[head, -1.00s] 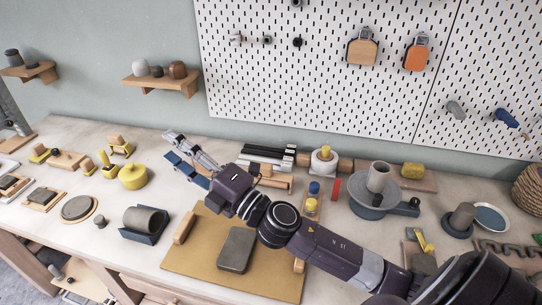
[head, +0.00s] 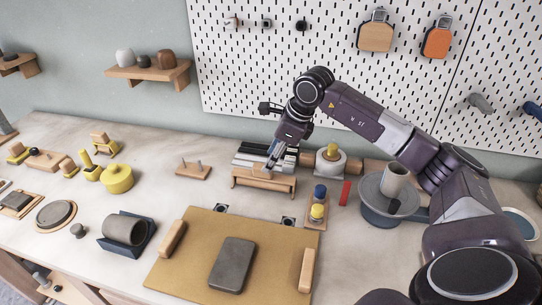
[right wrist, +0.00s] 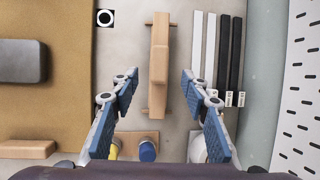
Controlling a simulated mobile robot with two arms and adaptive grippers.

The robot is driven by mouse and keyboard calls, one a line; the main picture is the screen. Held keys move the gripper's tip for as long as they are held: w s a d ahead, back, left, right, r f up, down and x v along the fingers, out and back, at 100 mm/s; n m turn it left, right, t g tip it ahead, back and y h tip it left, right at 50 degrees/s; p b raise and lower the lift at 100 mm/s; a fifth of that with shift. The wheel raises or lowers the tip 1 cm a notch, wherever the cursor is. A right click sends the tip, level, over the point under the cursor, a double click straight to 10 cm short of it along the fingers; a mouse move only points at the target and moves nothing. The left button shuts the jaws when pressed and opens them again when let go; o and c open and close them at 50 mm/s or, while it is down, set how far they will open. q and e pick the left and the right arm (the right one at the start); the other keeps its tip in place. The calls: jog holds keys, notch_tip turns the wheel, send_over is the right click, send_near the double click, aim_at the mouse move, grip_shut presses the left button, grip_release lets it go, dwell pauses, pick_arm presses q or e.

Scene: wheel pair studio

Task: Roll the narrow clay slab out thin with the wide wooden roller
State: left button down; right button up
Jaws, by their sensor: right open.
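The narrow clay slab (head: 232,264) is a dark grey flat block lying on the tan mat (head: 200,287); part of it shows at the left of the right wrist view (right wrist: 20,62). A wooden bar, apparently the wide wooden roller (head: 248,178), rests on a low wooden rack behind the mat. It also shows in the right wrist view (right wrist: 158,48). My right gripper (head: 271,166) points down over this bar. In the right wrist view its open fingers (right wrist: 160,80) stand on either side of the bar, with nothing held. My left gripper is out of view.
Wooden strips (head: 172,238) and (head: 306,270) flank the slab on the mat. Black and white slats (head: 262,152) lie behind the rack. Blue and yellow-topped bottles (head: 317,212) and a turntable (head: 378,212) stand to the right. A cylinder in a blue cradle (head: 125,230) stands left.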

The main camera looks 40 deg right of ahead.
aim_at(262, 164)
jog(key=p+x, duration=0.2)
jog(key=x, duration=0.5)
jog(key=shift+w+f, duration=0.15)
jog(key=shift+f, duration=0.15)
grip_shut()
jog(key=shift+c, duration=1.8)
grip_release()
jog(key=shift+r, duration=0.2)
jog(key=shift+r+p, duration=0.85)
jog(key=shift+r, duration=0.4)
